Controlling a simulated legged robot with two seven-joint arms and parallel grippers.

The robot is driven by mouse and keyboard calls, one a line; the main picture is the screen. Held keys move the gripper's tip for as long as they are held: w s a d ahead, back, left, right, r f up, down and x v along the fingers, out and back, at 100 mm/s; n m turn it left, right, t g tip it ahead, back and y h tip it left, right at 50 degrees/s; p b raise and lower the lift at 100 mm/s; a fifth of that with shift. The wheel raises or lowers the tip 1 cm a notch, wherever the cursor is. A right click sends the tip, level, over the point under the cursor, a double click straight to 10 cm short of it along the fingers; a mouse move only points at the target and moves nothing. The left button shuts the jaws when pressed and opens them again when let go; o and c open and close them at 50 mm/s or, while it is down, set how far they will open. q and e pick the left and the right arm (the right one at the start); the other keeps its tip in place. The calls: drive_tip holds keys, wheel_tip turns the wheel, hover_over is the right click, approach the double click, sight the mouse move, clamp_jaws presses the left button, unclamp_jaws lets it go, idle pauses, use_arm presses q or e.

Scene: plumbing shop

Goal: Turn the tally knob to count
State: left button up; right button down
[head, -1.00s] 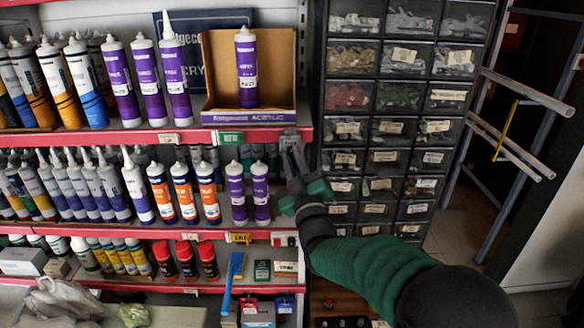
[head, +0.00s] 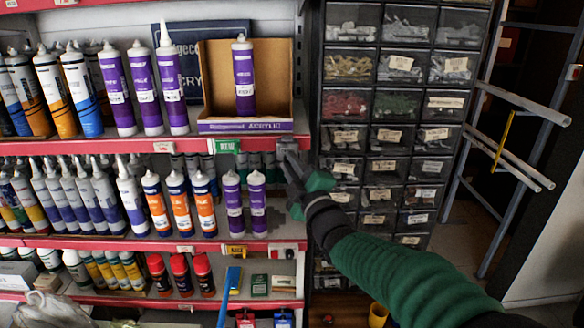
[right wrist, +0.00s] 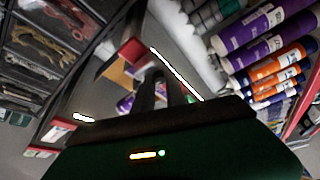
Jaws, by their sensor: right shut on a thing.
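My right gripper (head: 288,150) reaches in from the lower right, its fingers at the right end of the upper shelf's red front edge. It is shut on a small grey thing there, which I take to be the tally knob; the fingers mostly hide it, and its turn angle cannot be read. In the right wrist view, the dark fingers (right wrist: 155,88) point away from the camera, close to the red shelf end (right wrist: 128,52). My left gripper is not in view.
Purple tubes and an open cardboard box (head: 275,88) stand on the upper red shelf (head: 120,147). Two purple tubes (head: 245,205) stand below, left of my gripper. A dark drawer cabinet (head: 385,130) is close on the right. A metal rack (head: 505,140) stands farther right.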

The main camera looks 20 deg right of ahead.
drive_tip(key=shift+f, duration=0.15)
drive_tip(key=c, duration=1.4)
unclamp_jaws()
drive_tip(key=shift+w+a, duration=0.1)
drive_tip(key=s, duration=0.5)
drive_tip(key=s+f, duration=0.1)
drive_tip(key=s, duration=0.5)
drive_tip(key=s+d+f, duration=0.1)
drive_tip(key=s, duration=0.4)
drive_tip(key=shift+s+f, duration=0.2)
drive_tip(key=shift+s, duration=0.05)
drive_tip(key=shift+d, duration=0.1)
